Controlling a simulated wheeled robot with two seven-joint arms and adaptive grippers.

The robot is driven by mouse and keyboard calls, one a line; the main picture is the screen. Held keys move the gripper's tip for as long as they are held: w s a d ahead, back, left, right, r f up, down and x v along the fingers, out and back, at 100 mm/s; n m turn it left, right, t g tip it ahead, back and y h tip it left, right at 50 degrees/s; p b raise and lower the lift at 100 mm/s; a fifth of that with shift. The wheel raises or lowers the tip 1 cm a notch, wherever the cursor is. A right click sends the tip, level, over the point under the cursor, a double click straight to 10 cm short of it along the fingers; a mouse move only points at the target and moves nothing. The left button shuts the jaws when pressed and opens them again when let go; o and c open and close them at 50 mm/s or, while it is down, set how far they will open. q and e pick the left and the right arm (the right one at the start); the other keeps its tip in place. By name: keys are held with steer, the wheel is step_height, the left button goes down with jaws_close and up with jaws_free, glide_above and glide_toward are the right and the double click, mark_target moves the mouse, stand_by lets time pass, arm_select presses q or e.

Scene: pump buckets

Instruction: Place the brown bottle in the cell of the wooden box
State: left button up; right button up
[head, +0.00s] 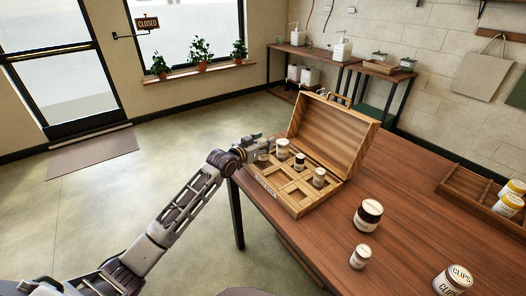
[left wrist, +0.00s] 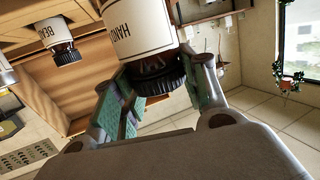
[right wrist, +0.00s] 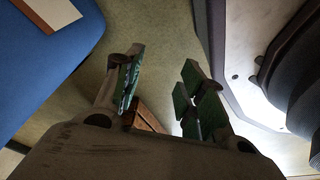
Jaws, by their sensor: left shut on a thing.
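The wooden box (head: 290,205) stands open on the table, its lid (head: 335,130) raised at the back. My left gripper (head: 260,146) is at the box's left end, shut on the dark cap of the brown bottle (head: 264,156). The bottle's white label, starting "HAND", shows in the left wrist view (left wrist: 138,25). The bottle is at the far-left cell; whether it touches the cell floor is hidden. Other labelled containers stand in cells: one (head: 282,148), a dark-capped one (head: 299,162) and another (head: 319,177). My right gripper (right wrist: 165,90) is open and empty, outside the head view.
A wooden tray (head: 465,187) with yellow-labelled containers is at the right. The table between box and tray is mostly free.

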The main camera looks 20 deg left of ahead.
arm_select(q)
steer(key=shift+f, duration=0.7)
steer(key=shift+f+b, duration=0.3)
steer(key=shift+f, duration=0.85)
steer(key=o, duration=1.4)
steer(key=shift+f, duration=0.15)
steer(key=shift+c, duration=0.2)
arm_select(e)
steer(key=shift+w+a+r, duration=0.25)
steer(key=shift+w+r, duration=0.2)
steer(key=shift+r, duration=0.1)
steer(key=shift+w+r, duration=0.1)
steer(key=shift+w, duration=0.1)
